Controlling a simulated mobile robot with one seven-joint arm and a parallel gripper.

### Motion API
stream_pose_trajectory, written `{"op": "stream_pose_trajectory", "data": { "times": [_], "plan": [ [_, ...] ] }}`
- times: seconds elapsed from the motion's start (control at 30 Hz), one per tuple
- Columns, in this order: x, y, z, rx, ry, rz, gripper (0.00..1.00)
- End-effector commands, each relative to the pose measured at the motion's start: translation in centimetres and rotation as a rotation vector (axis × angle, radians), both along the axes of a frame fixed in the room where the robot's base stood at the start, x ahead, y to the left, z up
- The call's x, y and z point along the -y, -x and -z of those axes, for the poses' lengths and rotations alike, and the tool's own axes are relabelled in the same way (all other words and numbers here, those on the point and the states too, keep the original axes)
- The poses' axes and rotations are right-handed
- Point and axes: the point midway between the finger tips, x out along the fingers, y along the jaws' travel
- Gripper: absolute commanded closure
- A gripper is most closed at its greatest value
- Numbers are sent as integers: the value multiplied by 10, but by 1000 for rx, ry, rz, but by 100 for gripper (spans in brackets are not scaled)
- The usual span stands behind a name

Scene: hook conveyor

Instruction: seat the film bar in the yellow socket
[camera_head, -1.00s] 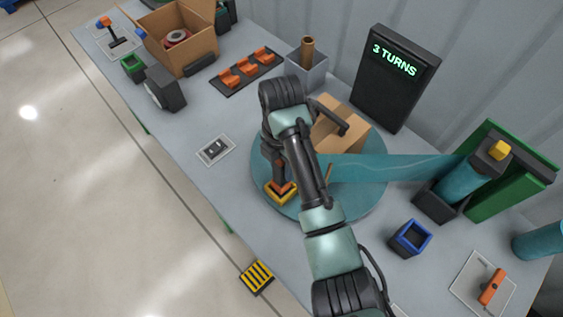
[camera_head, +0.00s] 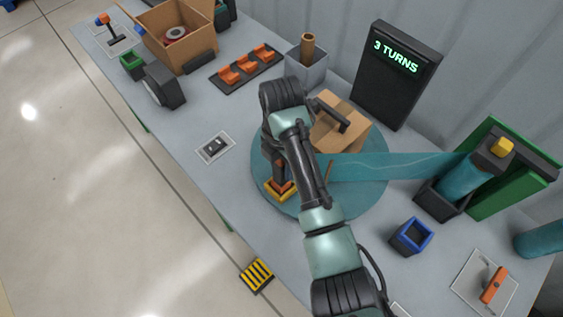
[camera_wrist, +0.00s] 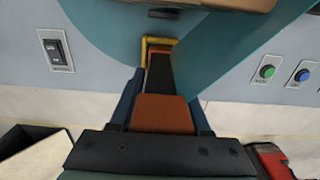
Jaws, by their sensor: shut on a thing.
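My gripper (camera_wrist: 163,115) is shut on the film bar (camera_wrist: 163,113), a bar with an orange end block and a dark middle. The yellow socket (camera_wrist: 147,44) is a square frame at the far end of the bar in the wrist view, with the bar's lower end at or inside it. I cannot tell how deep the bar sits. In the head view the yellow socket (camera_head: 269,194) is on the teal turntable (camera_head: 355,195), under my gripper, and the arm hides part of it. Teal film (camera_head: 400,167) stretches from the bar's side to the film roll (camera_head: 461,181).
A cardboard box (camera_head: 341,132) stands on the turntable just behind my arm. A display (camera_head: 393,80) reads "3 TURNS". A blue-rimmed bin (camera_head: 411,237) and an orange handle (camera_head: 494,285) are at the right. A switch plate (camera_head: 215,147) lies left of the turntable, with bare table around it.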

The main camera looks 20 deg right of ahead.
Motion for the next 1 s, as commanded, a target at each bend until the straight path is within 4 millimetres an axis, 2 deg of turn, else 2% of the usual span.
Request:
{"op": "stream_pose_trajectory", "data": {
  "times": [1.0],
  "plan": [
    [0, 0, 17, 1, 1, 0, 100]
  ]
}}
